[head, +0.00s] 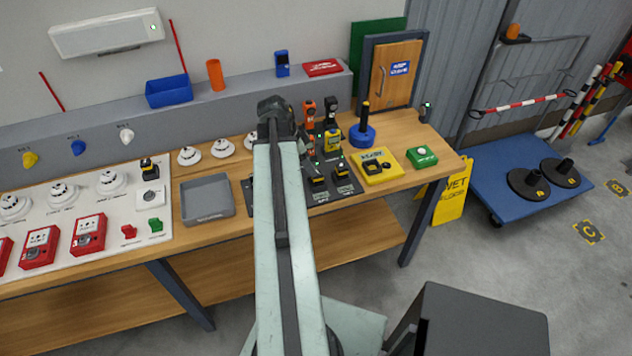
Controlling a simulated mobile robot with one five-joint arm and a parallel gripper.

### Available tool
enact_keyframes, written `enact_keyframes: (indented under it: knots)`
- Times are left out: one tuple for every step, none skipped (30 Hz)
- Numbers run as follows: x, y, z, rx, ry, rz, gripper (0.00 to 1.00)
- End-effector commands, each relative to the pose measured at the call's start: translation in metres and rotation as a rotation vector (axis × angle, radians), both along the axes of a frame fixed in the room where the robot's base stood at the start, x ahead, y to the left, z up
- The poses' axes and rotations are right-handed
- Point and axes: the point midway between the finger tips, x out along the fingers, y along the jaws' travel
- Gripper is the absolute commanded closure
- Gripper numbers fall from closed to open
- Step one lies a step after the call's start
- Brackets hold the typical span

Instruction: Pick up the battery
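Small black-and-yellow blocks that look like batteries sit on a dark charging mat (335,192) on the bench, one nearer (317,181) and one to its right (342,170). A similar black-and-yellow block (148,165) stands on the white panel at left. I cannot tell which one is the task's battery. My arm rises through the middle of the picture and hides part of the mat. Its dark far joint lies over the back of the bench. My gripper is not clearly made out, and I cannot tell whether it holds anything.
Orange (309,108) and black (331,104) handsets stand behind the blocks. A yellow box (376,166), green button box (422,157) and blue-based stick (362,136) are to the right. An empty grey tray (207,214) is left of my arm. Bare wood shows along the bench front.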

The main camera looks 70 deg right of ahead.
Motion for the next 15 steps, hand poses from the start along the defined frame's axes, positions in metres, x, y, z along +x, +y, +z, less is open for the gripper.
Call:
enact_keyframes:
  knots:
    - [-0.002, -0.002, -0.013, 0.0, 0.0, 0.0, 0.42]
    - [-0.003, -0.003, -0.016, 0.0, 0.0, 0.0, 0.42]
    - [-0.004, -0.003, -0.017, 0.0, 0.0, 0.0, 0.42]
    - [-0.004, -0.003, -0.016, 0.0, 0.0, 0.001, 0.42]
    - [-0.004, -0.003, -0.015, 0.001, 0.0, 0.002, 0.42]
    - [-0.004, -0.003, -0.015, 0.001, 0.0, 0.002, 0.42]
    - [-0.005, -0.004, -0.017, 0.001, 0.0, 0.002, 0.42]
    - [-0.006, -0.004, -0.019, 0.001, 0.0, 0.002, 0.42]
    - [-0.009, -0.005, -0.024, 0.001, 0.0, 0.002, 0.42]
    - [-0.011, -0.007, -0.029, 0.001, 0.0, 0.002, 0.42]
    - [-0.013, -0.008, -0.034, 0.002, 0.0, 0.001, 0.42]
    - [-0.017, -0.01, -0.041, 0.002, 0.0, 0.001, 0.42]
    - [-0.02, -0.012, -0.046, 0.002, 0.0, 0.001, 0.42]
    - [-0.022, -0.013, -0.051, 0.002, 0.0, 0.001, 0.42]
    - [-0.023, -0.015, -0.057, 0.002, 0.0, 0.003, 0.42]
